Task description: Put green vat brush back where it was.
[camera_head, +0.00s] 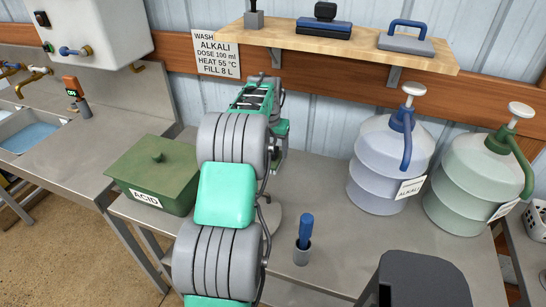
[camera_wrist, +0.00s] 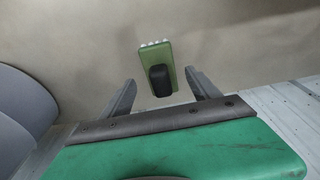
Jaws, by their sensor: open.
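The green vat brush (camera_wrist: 172,52) shows in the wrist view, with a black handle (camera_wrist: 160,82) and pale bristles along its far edge. It lies against a plain grey-tan surface. My gripper (camera_wrist: 160,77) is open, with one finger on each side of the handle's end. A gap shows between the handle and each finger, and I cannot tell how far the brush is beyond the fingertips. In the head view my arm covers that area, and I cannot make out the green brush there.
A wooden shelf (camera_head: 300,38) above holds a blue-and-black brush (camera_head: 323,30) and a grey block with a blue handle (camera_head: 405,44). A green ACID box (camera_head: 155,172) stands left of my arm. A blue-handled tool in a cup (camera_head: 303,255) and two large jugs (camera_head: 385,165) stand right.

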